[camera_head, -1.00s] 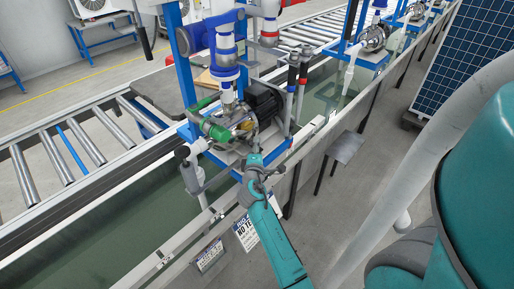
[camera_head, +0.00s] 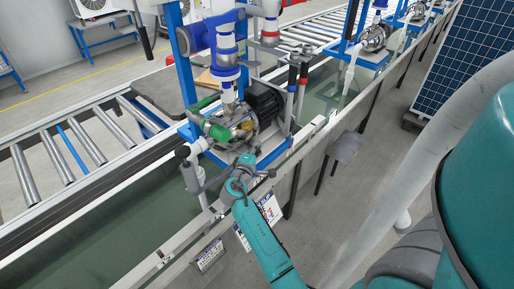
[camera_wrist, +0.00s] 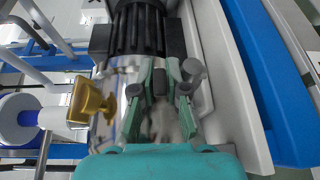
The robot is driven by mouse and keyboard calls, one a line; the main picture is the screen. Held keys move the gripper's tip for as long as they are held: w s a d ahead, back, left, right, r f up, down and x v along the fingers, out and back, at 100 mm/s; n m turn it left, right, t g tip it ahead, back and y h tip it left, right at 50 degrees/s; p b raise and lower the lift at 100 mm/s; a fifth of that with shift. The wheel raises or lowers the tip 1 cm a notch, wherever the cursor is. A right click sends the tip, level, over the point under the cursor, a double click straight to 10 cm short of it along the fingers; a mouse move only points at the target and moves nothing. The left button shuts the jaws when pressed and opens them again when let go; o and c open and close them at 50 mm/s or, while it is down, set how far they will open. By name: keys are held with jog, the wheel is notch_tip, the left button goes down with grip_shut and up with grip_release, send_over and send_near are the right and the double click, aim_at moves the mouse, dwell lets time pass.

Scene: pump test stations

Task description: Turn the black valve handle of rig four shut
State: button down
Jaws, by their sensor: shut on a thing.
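Rig four is the near pump station, with a black-finned motor (camera_head: 264,103) and a green-handled fitting (camera_head: 215,131). My gripper (camera_head: 246,160) is in front of this pump in the head view. In the wrist view my gripper (camera_wrist: 163,82) has its green fingers closed on a small dark piece, which appears to be the black valve handle (camera_wrist: 162,82). Most of the handle is hidden by the fingers, so its angle cannot be told. A dark round knob (camera_wrist: 191,68) is beside the right finger.
A brass fitting (camera_wrist: 90,100) is left of the fingers in the wrist view. The water trough (camera_head: 110,222) runs below the rig. A small grey stool (camera_head: 346,146) stands to the right. Blue frame posts and pipes rise behind the pump.

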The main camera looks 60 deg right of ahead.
jog(key=shift+w+a+m+g, duration=0.15)
jog(key=shift+m+g, duration=0.6)
jog(key=shift+g, duration=0.45)
jog(key=shift+w+a+m+g, duration=0.15)
jog(key=shift+m+g, duration=0.6)
jog(key=shift+g, duration=0.45)
jog(key=shift+s, duration=0.1)
jog(key=c, duration=1.2)
grip_release()
jog(key=a, duration=0.4)
jog(key=w+a, duration=0.1)
jog(key=a, duration=0.7)
jog(key=shift+w+r, duration=0.15)
jog(key=shift+r, duration=0.15)
